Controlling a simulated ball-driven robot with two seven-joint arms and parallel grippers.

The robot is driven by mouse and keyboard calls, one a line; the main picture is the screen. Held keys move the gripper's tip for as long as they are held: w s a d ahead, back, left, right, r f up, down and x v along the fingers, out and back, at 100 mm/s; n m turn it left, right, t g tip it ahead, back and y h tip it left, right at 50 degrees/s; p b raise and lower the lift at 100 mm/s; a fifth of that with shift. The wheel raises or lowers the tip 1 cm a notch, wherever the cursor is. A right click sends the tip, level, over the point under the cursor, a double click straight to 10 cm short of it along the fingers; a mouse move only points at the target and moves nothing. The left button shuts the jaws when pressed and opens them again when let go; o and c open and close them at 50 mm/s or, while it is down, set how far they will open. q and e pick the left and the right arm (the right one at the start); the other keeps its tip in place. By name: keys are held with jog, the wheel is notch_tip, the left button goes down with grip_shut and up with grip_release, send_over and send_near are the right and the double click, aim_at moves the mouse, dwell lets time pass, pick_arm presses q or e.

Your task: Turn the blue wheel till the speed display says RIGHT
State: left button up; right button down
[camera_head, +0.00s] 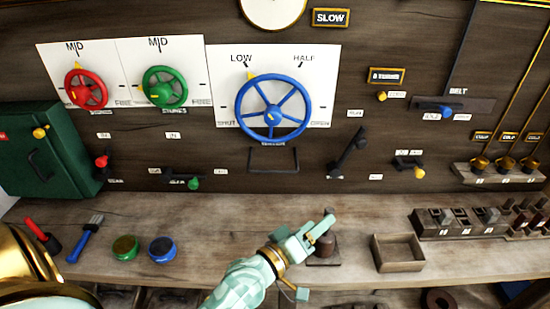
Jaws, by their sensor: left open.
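The blue wheel (309,108) is mounted on a white plate (222,84) on the dark wooden wall. Its yellow mark is at the upper left, near the word LOW; HALF is printed at the upper right. The speed display (330,17) above it reads SLOW. My left gripper (322,227) is open, low over the bench and well below the wheel, not touching it. It is close to a small dark knobbed object on the bench; I cannot tell whether they touch. My right gripper is not in view.
A red wheel (72,90) and a green wheel (182,88) are left of the blue one. A dark bracket (273,168) sits below it. A lever (350,150) is at its lower right. An open wooden box (398,265) stands on the bench. The bench's middle left is clear.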

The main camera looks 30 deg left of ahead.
aim_at(273, 114)
pick_arm(q)
jog(key=w+a+r+n+t+y, duration=0.2)
jog(key=a+r+n+y, duration=0.4)
jog(key=n, duration=0.6)
jog(key=w+a+r+n+t+y, duration=0.1)
jog(key=w+a+r+n+y, duration=0.1)
jog(key=a+r+n+y, duration=0.75)
jog(key=w+a+f+n+g, duration=0.1)
jog(key=w+a+n, duration=0.1)
jog(key=w+n, duration=0.2)
jog(key=w+a+f+n+g+h, duration=0.1)
jog(key=w+a+n+g, duration=0.1)
jog(key=w+n, duration=0.3)
jog(key=w+a+f+n+g, duration=0.1)
jog(key=w+a+n+g, duration=0.1)
jog(key=w, duration=0.4)
jog(key=shift+a+n, duration=0.25)
jog(key=shift+n, duration=0.45)
jog(key=shift+a+n, duration=0.25)
jog(key=shift+n, duration=0.4)
jog(key=shift+c, duration=0.4)
jog(key=c, duration=0.9)
